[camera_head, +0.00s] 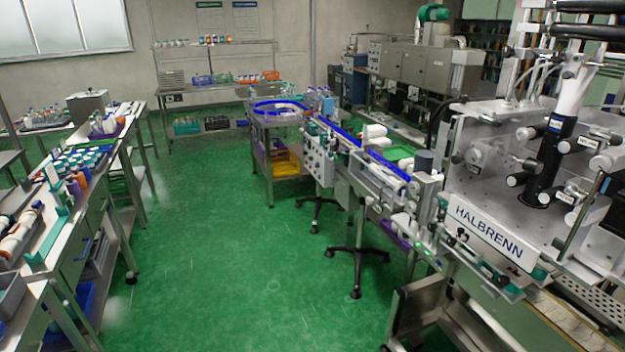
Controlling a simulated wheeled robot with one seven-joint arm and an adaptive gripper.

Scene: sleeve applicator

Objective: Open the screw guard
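The sleeve applicator, a grey metal machine with a HALBRENN nameplate (489,231), stands at the right. A conveyor (360,152) with blue rails runs from the back towards its left side. Small grey and white fittings (424,200) crowd the spot where the conveyor meets the machine. I cannot tell for certain which of these parts is the screw guard, or whether it is open or shut. My gripper is not seen in this view.
Green floor (215,240) lies clear in the middle. A bench (100,190) with bottles and bins lines the left side. A black-footed stand (357,255) is on the floor beside the conveyor. A round feed table (278,112) stands at the conveyor's far end.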

